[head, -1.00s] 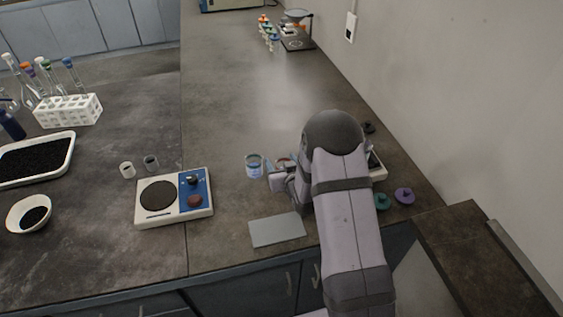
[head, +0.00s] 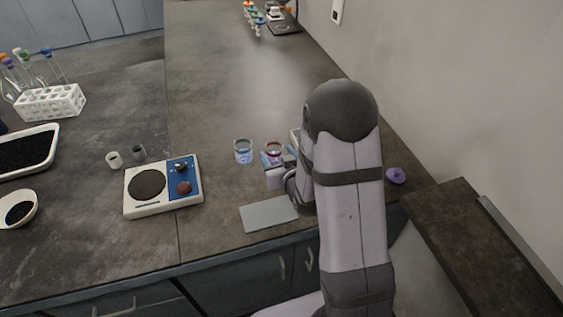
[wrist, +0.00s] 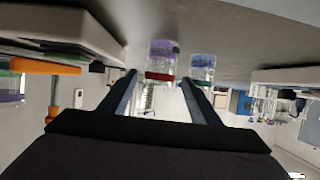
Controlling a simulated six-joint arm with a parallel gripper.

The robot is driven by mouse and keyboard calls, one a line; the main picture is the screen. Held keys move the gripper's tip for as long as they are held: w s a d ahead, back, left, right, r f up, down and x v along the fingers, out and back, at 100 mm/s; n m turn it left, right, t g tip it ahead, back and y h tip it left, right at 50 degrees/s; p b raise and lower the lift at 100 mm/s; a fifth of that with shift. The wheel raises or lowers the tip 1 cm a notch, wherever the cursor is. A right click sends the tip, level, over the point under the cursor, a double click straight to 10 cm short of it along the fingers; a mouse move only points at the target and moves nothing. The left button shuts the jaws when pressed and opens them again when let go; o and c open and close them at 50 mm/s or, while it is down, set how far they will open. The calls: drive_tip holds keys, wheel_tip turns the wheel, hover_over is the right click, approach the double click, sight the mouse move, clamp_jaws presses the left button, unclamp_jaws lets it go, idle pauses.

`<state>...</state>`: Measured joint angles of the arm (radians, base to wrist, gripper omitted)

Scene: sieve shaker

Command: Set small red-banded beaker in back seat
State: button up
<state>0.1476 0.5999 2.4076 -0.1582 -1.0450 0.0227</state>
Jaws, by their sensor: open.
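The small red-banded beaker (head: 273,147) stands upright on the bench in the head view. In the wrist view its red band (wrist: 159,76) shows between my finger tips. My gripper (head: 277,160) is open, low beside the beaker on its near side, with one finger to each side; I cannot tell whether they touch it. The fingers of my gripper (wrist: 158,80) also show spread in the wrist view. A second beaker with a blue-green band (head: 243,151) stands just left of it; it also shows in the wrist view (wrist: 202,68). I cannot make out the back seat; my arm hides that area.
A flat grey plate (head: 268,214) lies in front of my gripper. A purple knobbed piece (head: 396,176) lies right of my arm.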

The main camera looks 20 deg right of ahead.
sight(276, 154)
drive_tip(key=shift+v, duration=1.95)
drive_tip(key=shift+f, duration=0.1)
drive_tip(key=shift+s+f+g, duration=0.2)
drive_tip(key=shift+s+g, duration=0.05)
drive_tip(key=shift+g, duration=0.15)
drive_tip(key=s+f+g, duration=0.1)
drive_tip(key=s+g, duration=0.1)
drive_tip(key=s, duration=0.1)
drive_tip(key=s+a+f+g, duration=0.1)
drive_tip(key=s+g, duration=0.1)
drive_tip(key=s, duration=0.1)
drive_tip(key=s+f+g, duration=0.1)
drive_tip(key=s+g, duration=0.1)
drive_tip(key=s, duration=0.1)
drive_tip(key=shift+s+a+g, duration=0.15)
drive_tip(key=shift+a+g, duration=0.05)
drive_tip(key=shift+g, duration=0.1)
drive_tip(key=shift+o, duration=0.4)
drive_tip(key=s+a+r+g, duration=0.1)
drive_tip(key=s+g, duration=0.2)
drive_tip(key=s, duration=0.4)
drive_tip(key=s+a+r+g, duration=0.1)
drive_tip(key=s+g, duration=0.2)
drive_tip(key=s, duration=0.4)
drive_tip(key=shift+s+a+r, duration=0.25)
drive_tip(key=shift+s+a, duration=0.05)
drive_tip(key=shift+s, duration=0.1)
drive_tip(key=shift+w, duration=0.1)
